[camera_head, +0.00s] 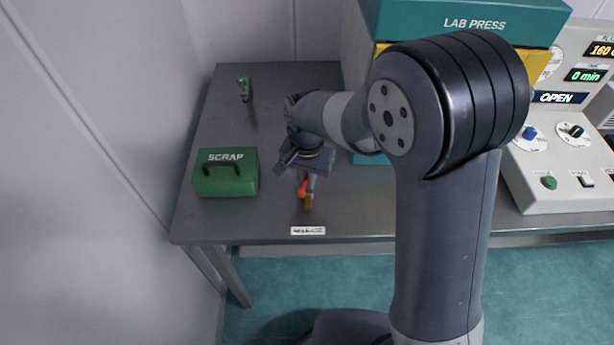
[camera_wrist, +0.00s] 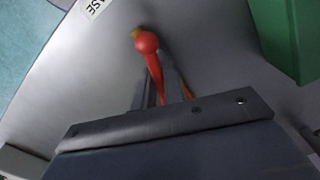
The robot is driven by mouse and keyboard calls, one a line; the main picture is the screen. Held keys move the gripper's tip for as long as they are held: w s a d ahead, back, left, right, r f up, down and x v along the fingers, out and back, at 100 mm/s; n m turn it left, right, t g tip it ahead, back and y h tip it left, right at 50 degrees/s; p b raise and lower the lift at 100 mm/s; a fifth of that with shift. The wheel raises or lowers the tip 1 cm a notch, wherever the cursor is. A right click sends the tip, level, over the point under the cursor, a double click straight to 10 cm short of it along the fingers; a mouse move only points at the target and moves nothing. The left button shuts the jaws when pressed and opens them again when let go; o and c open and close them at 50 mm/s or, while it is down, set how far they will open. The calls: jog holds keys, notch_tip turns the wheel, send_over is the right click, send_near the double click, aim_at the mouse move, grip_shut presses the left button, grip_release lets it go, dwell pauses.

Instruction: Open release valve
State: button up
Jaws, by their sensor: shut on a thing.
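The release valve's red lever (camera_head: 302,188) with a round knob shows near the front edge of the grey table. A brass-coloured part (camera_head: 308,203) lies just in front of it. In the wrist view the red lever (camera_wrist: 149,55) runs from its ball knob back between the fingers of my gripper (camera_wrist: 162,85). My gripper (camera_head: 309,178) points down over the valve and is shut on the lever. The gripper and wrist hide most of the valve body.
A white label (camera_head: 308,230) is on the table's front edge. A green scrap box (camera_head: 226,180) stands to the left; it also shows in the wrist view (camera_wrist: 290,40). The lab press (camera_head: 470,20) and control panel (camera_head: 560,185) stand right.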

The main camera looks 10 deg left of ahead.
aim_at(307, 178)
grip_shut()
jog(key=shift+n+b, duration=0.3)
jog(key=shift+n, duration=1.9)
jog(key=o, duration=0.7)
grip_release()
notch_tip(307, 178, up, 11)
jog(key=shift+f, duration=0.15)
